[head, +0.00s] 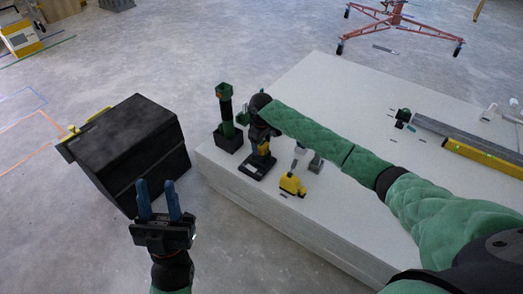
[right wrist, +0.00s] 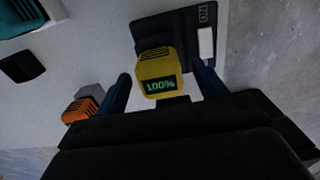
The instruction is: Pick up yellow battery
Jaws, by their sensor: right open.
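The yellow battery (right wrist: 158,70) shows a green "100%" display in the right wrist view. It is at the black charger (right wrist: 180,25), which sits near the left edge of the white slab in the head view (head: 257,168). The battery shows there as a small yellow patch (head: 263,148) below my right wrist. My right gripper (right wrist: 161,78) is open, with one blue finger on each side of the battery; I cannot tell whether they touch it. My left gripper (head: 158,202) is open and empty, off the slab's left side.
A green tool (head: 226,108) stands in a black base left of the charger. A yellow item (head: 292,184) lies right of it. An orange block (right wrist: 85,108) is left in the right wrist view. A black case (head: 130,150) stands on the floor. A yellow level (head: 483,157) lies far right.

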